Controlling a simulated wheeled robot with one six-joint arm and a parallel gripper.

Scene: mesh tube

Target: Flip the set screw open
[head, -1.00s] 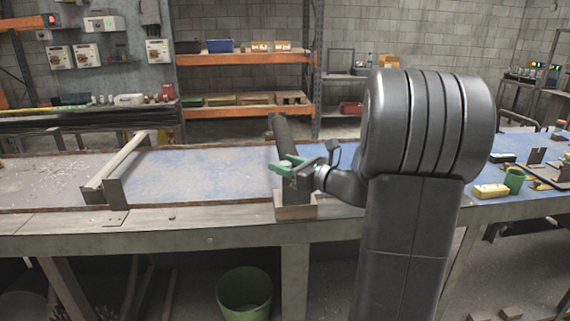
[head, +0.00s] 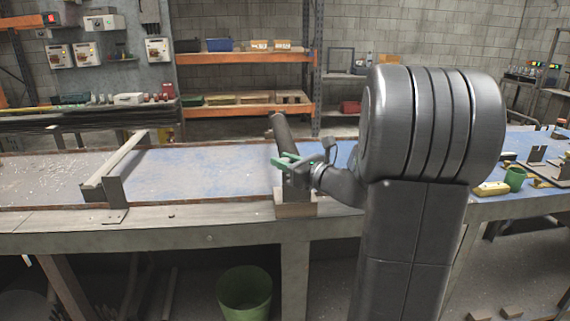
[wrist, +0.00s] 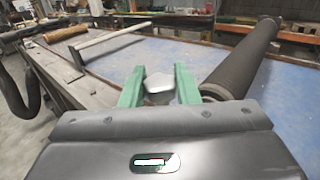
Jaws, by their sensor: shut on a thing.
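The dark mesh tube (head: 284,134) lies on the bench, running away from its front edge, and it also shows at the right of the wrist view (wrist: 240,62). My gripper (head: 285,160) is at the tube's near end. In the wrist view, the green fingers of my gripper (wrist: 160,78) are shut on a pale grey rounded piece, which looks like the set screw (wrist: 159,86). The fingers and gripper body hide its lower part. In the head view the set screw is too small and covered to tell.
A blue-grey workbench (head: 205,172) spans the view, with clear room left of the tube. A metal bar on brackets (head: 118,160) stands further left. A green cup (head: 515,179) and a yellow block (head: 490,189) are at right. A green bin (head: 244,293) stands below.

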